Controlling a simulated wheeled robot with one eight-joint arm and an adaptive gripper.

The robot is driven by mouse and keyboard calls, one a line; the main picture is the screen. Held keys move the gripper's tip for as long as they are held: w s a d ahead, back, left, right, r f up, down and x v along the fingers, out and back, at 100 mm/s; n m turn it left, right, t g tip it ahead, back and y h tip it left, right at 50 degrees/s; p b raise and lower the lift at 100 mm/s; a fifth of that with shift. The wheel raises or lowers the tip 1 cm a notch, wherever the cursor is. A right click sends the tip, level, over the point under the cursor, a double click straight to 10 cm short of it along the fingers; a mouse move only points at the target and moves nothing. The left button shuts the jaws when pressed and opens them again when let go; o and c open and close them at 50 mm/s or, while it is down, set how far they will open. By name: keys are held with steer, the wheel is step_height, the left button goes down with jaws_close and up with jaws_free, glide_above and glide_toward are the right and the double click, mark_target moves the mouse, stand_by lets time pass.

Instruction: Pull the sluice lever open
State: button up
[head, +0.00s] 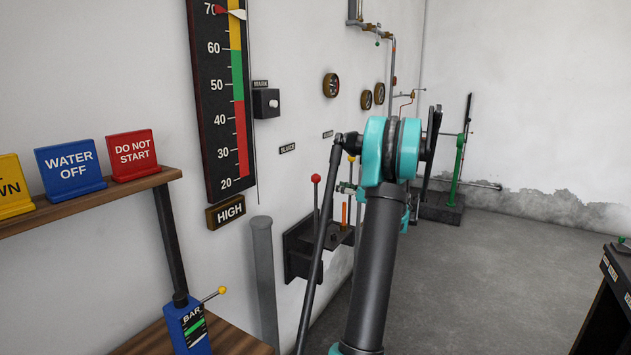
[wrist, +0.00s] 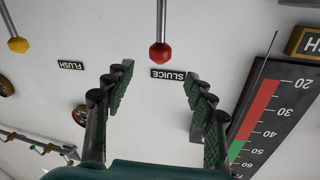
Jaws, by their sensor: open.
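The sluice lever has a red ball (head: 316,179) on a thin upright rod, standing on a dark wall bracket (head: 300,262). In the wrist view, which looks upside down, its red ball (wrist: 160,56) hangs at the top centre on a pale rod. The SLUICE label (wrist: 168,74) on the wall is just below it there. My gripper (wrist: 158,82) is open and empty, one dark finger on each side. The red ball appears just beyond the fingertips, roughly centred on the gap, and neither finger visibly touches it.
A yellow-knobbed lever (head: 351,160) stands beside the red one, near the FLUSH label (wrist: 71,65). A tall scale (head: 222,100) and grey post (head: 263,270) are left of the levers. A sign shelf (head: 95,199) juts out at left.

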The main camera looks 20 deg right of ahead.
mark_target(316, 179)
steer(key=x, duration=1.2)
steer(key=shift+c, duration=0.4)
jaws_close()
